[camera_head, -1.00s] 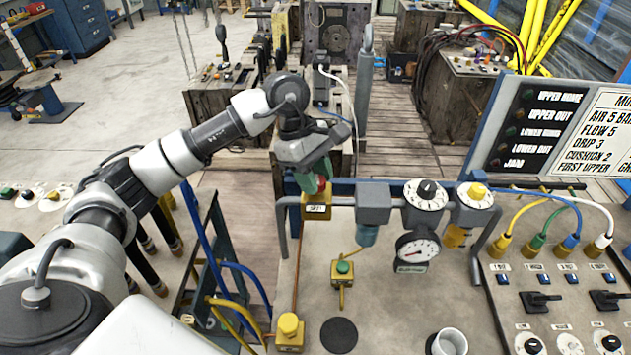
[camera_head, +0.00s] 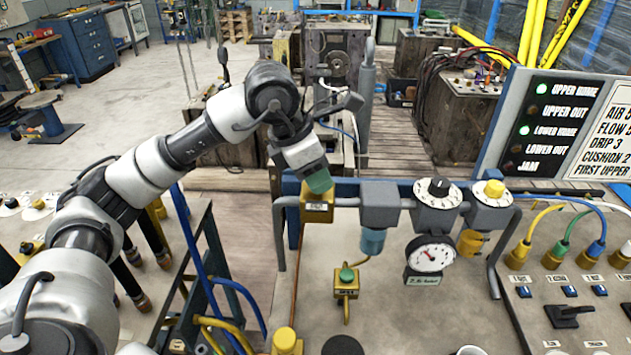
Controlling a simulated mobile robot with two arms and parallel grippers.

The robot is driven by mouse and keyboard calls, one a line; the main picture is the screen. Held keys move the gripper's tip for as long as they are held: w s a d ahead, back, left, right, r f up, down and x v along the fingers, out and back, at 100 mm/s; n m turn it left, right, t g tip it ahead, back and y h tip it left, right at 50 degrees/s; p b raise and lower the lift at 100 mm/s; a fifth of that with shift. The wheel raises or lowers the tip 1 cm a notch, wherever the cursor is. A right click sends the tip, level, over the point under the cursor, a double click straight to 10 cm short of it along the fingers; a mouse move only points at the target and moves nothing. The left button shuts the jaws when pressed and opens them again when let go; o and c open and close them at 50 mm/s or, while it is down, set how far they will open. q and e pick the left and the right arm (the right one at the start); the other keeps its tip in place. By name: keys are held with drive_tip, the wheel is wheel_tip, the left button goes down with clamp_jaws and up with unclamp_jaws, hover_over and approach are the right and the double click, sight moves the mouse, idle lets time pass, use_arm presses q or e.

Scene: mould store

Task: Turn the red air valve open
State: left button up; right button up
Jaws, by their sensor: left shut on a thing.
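The red air valve sits on a yellow block (camera_head: 317,206) at the left end of the blue-grey air line on the panel. Its red handle is hidden by my left gripper (camera_head: 319,183). The gripper reaches down from above, its green finger pads right over the block, shut on the valve handle. Right of it on the same line are a grey filter unit with a blue bowl (camera_head: 372,240), a white dial with a black knob (camera_head: 438,193), a pressure gauge (camera_head: 431,256) and a yellow knob (camera_head: 494,189). My right gripper is not in view.
A lamp board (camera_head: 545,125) stands at the right, with UPPER HOME and LOWER HOME lit green. A green button (camera_head: 346,275) sits in front of the line, and a yellow knob (camera_head: 285,340) at the near edge. Coloured hoses (camera_head: 565,210) run at the right.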

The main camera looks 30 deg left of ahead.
use_arm(q)
drive_tip(key=n+t+y+b, duration=0.1)
drive_tip(key=n, duration=0.2)
drive_tip(key=shift+n+b, duration=0.35)
drive_tip(key=shift+n, duration=0.05)
drive_tip(key=shift+d+n+y, duration=0.1)
drive_tip(key=shift+n+y, duration=0.2)
drive_tip(key=shift+n, duration=0.3)
drive_tip(key=shift+r+b, duration=0.1)
drive_tip(key=shift+b, duration=0.2)
drive_tip(key=o, duration=0.9)
drive_tip(key=v, duration=1)
drive_tip(key=shift+s+r+b, duration=0.2)
drive_tip(key=shift+r+b, duration=0.1)
drive_tip(key=shift+r, duration=0.05)
